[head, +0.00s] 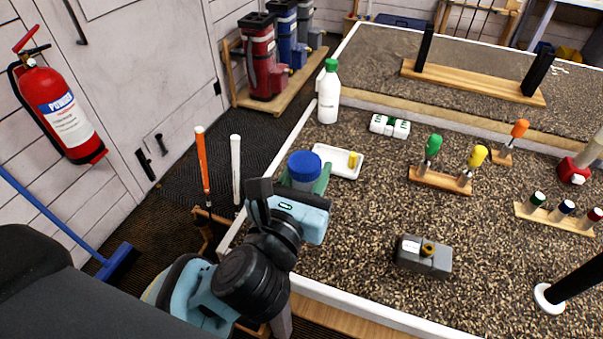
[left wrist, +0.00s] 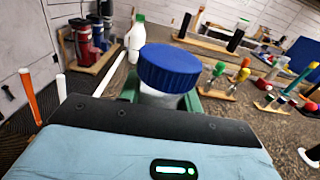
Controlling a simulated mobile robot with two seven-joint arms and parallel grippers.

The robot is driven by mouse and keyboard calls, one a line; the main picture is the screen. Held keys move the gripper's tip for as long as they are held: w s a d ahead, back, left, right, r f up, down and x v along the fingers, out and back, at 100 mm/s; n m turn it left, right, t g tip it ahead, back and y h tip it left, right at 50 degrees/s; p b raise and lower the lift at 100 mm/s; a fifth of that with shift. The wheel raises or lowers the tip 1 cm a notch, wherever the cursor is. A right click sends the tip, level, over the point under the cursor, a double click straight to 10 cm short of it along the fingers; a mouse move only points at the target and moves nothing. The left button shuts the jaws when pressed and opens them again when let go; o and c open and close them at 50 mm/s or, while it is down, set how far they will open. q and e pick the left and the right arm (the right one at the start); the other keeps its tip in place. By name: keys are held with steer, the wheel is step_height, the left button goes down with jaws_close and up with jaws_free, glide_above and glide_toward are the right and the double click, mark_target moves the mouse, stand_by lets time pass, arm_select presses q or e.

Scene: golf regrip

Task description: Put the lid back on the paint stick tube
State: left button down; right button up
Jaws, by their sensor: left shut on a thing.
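In the left wrist view the blue lid (left wrist: 169,68) sits on top of the jar (left wrist: 158,97), with green parts on both sides. The fingertips are largely hidden. Several small white tubes with green (head: 537,198), blue (head: 567,207) and red (head: 595,214) tops stand in a wooden rack (head: 553,220) at the right. I cannot tell which item is the paint stick tube or its loose lid. My right gripper is out of view.
A white tray (head: 326,153) with a yellow piece stands behind the jar, near a white bottle (head: 328,95). A grey block (head: 424,258) lies right of my gripper. Handled tools stand in a wooden rack (head: 440,181). The bench between them is clear.

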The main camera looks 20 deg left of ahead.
arm_select(q)
steer(key=shift+w+a, duration=0.45)
steer(key=shift+w, duration=0.15)
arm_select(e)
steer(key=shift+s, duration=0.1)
arm_select(q)
steer(key=f, duration=0.2)
steer(key=w+a+f, duration=0.1)
steer(key=shift+f+b, duration=0.3)
steer(key=shift+f, duration=0.1)
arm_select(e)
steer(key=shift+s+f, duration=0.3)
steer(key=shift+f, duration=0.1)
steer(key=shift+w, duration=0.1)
arm_select(q)
steer(key=shift+d+f, duration=0.1)
steer(key=shift+f, duration=0.05)
steer(key=c, duration=1)
jaws_free()
steer(key=shift+o, duration=0.2)
